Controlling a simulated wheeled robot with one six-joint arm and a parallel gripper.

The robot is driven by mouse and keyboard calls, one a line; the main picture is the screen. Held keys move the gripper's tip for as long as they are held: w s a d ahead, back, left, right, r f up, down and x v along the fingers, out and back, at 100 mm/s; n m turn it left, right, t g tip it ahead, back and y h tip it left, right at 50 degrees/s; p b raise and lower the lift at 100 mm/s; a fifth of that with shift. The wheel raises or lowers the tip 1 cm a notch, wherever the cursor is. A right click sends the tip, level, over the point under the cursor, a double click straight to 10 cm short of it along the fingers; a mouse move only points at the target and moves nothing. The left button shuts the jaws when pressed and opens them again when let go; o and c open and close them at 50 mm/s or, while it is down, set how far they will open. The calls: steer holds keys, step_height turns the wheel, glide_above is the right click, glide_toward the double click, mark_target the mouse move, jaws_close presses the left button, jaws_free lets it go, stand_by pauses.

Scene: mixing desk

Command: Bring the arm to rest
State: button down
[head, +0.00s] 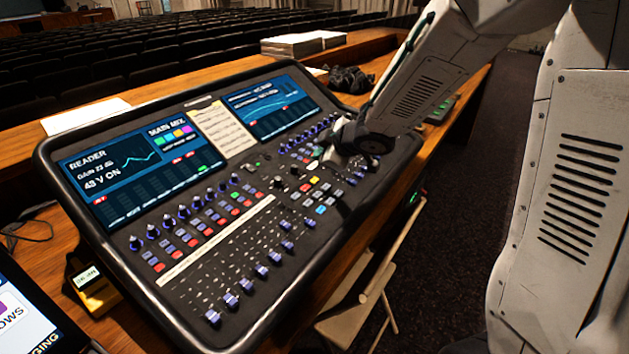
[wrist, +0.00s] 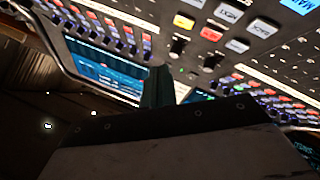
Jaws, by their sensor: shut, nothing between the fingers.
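My arm reaches in from the upper right in the head view. My gripper (head: 332,158) is low over the right part of the mixing desk (head: 262,205), near its buttons and knobs. The fingers are small and partly hidden by the wrist there; I cannot tell whether they touch the panel. In the wrist view the gripper (wrist: 158,78) shows as dark fingers close together, shut and empty, with the desk's panel behind them. Coloured buttons (wrist: 212,34) and a lit screen (wrist: 104,70) show around the fingers.
The desk sits on a wooden table (head: 22,152). A yellow device (head: 96,294) and a tablet (head: 28,318) are at the left front. Papers (head: 303,43) and a dark crumpled item (head: 350,79) lie behind. A folding chair (head: 352,318) stands by the table's right edge; carpet is beyond.

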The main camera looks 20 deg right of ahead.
stand_by(0.3)
steer(key=shift+d+f, duration=0.2)
steer(key=shift+d, duration=0.15)
steer(key=d+m+h, duration=0.1)
steer(key=s+d+f+g+h, duration=0.1)
steer(key=d, duration=0.1)
steer(key=s+d+f+m+h, duration=0.1)
steer(key=shift+d+f+m, duration=0.1)
steer(key=shift+d+m, duration=0.05)
steer(key=shift+m, duration=0.15)
steer(key=s+d+m+g+h, duration=0.1)
steer(key=s+d, duration=0.1)
steer(key=shift+s+d+m+h, duration=0.25)
steer(key=shift+s+m+h, duration=0.05)
steer(key=shift+s+h, duration=0.1)
steer(key=s+d+r+m+g+h, duration=0.1)
steer(key=s+r+m+g, duration=0.2)
steer(key=s, duration=0.7)
steer(key=s+r+m+g+h, duration=0.1)
steer(key=s+r+m+g, duration=0.25)
steer(key=s, duration=0.55)
steer(key=s+a+r+m+y, duration=0.1)
steer(key=s+a+r, duration=0.1)
steer(key=s, duration=0.4)
steer(key=s+a+r+y, duration=0.2)
steer(key=s+a, duration=0.2)
steer(key=s, duration=0.3)
steer(key=shift+r+m, duration=0.35)
steer(key=shift+r, duration=0.05)
